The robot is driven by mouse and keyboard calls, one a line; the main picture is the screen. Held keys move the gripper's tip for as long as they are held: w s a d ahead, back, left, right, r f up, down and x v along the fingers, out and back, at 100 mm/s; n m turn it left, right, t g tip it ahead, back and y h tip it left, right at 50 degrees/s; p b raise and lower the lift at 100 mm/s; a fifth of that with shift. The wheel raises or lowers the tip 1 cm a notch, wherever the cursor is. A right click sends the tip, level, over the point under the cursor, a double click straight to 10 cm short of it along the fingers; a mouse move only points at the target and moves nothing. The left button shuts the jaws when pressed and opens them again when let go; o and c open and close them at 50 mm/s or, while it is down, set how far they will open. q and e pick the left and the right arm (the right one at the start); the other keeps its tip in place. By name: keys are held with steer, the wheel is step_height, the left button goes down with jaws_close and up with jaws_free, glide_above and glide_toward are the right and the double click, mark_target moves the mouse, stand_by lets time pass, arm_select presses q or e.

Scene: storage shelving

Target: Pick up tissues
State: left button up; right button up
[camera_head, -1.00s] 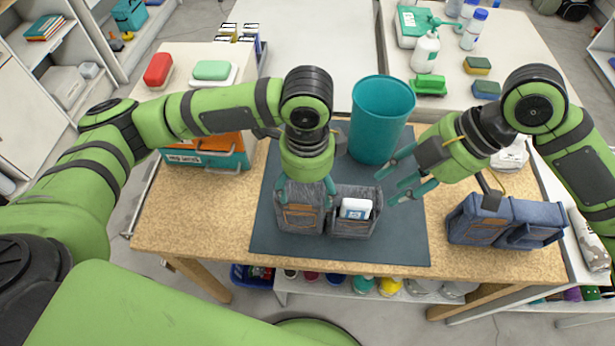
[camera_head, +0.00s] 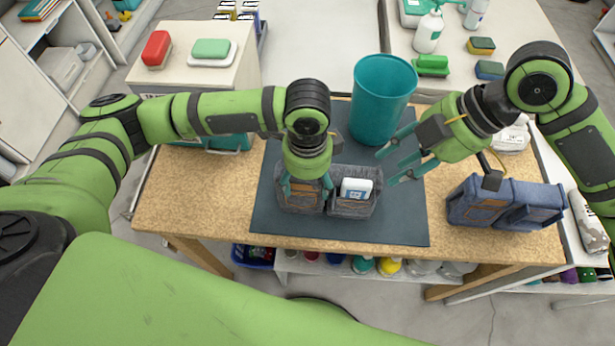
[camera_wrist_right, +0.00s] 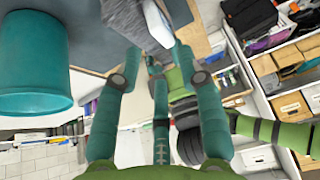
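A white pack (camera_head: 356,188) with a blue label, possibly the tissues, stands in the right compartment of a grey fabric caddy (camera_head: 352,208) on the dark mat. My left gripper (camera_head: 306,184) points down at the caddy's left part, its fingers apart on either side; whether it grips the fabric is unclear. My right gripper (camera_head: 386,168) is open and empty, right of and above the white pack, fingers pointing left. In the right wrist view, the white pack (camera_wrist_right: 157,24) and the caddy (camera_wrist_right: 126,16) lie beyond the spread fingers (camera_wrist_right: 150,70).
A teal bin (camera_head: 382,100) stands close behind the right gripper and also fills the left of the right wrist view (camera_wrist_right: 33,60). A blue fabric caddy (camera_head: 505,203) stands at the right on the wooden table. The mat's front right (camera_head: 400,225) is clear.

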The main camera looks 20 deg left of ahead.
stand_by(0.4)
steer(key=o, duration=0.4)
steer(key=shift+c, duration=0.2)
steer(key=m+g+y, duration=0.1)
steer(key=m+y, duration=0.7)
steer(key=m, duration=2.8)
glide_toward(359, 188)
steer(key=x, duration=1)
steer(key=shift+w+f, duration=0.25)
steer(key=shift+f, duration=0.15)
